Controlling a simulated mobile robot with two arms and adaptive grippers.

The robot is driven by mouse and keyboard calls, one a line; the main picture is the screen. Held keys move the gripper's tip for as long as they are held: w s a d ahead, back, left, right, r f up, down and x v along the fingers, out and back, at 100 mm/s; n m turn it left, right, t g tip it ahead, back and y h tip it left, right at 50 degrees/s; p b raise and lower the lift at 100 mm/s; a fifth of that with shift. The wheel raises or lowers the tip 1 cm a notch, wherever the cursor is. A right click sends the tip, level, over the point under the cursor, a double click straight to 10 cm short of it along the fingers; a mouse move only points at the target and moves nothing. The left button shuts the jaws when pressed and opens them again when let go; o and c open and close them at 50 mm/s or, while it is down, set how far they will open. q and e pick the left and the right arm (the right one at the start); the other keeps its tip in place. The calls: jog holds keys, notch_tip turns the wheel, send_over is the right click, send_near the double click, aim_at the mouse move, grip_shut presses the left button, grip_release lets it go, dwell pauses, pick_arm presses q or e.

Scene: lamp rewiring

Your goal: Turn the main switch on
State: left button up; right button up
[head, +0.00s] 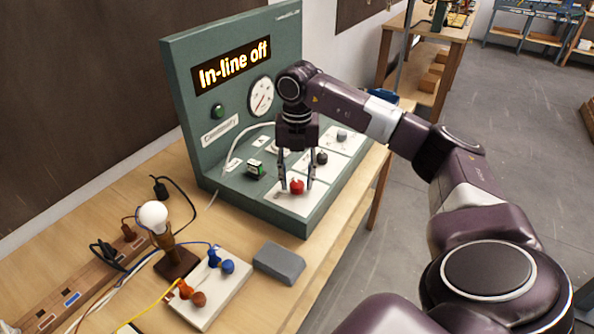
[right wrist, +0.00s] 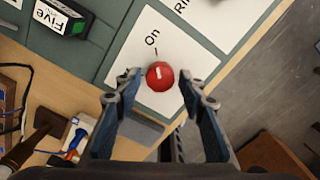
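The red knob (head: 297,187) sits on a white plate (head: 284,202) at the front of the green panel's base. In the right wrist view the red knob (right wrist: 160,76) carries a short white mark, which points roughly toward the tick below the word "On". My right gripper (head: 297,184) points down over the knob, one finger on each side. In the right wrist view gaps show between the knob and both fingertips, so the gripper is open. The panel's lit display (head: 234,64) reads "In-line off". My left gripper is not in view.
Behind the red knob are a dark knob (head: 321,157) and a grey knob (head: 341,135). A small green-black block (head: 255,168) lies left of my gripper. A bulb (head: 153,217) on a wooden stand, wires, a connector board (head: 222,288) and a grey block (head: 279,263) occupy the bench.

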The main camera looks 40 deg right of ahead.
aim_at(297, 184)
jog(key=shift+o, duration=0.3)
notch_tip(297, 184, up, 12)
dwell(0.4)
dwell(0.6)
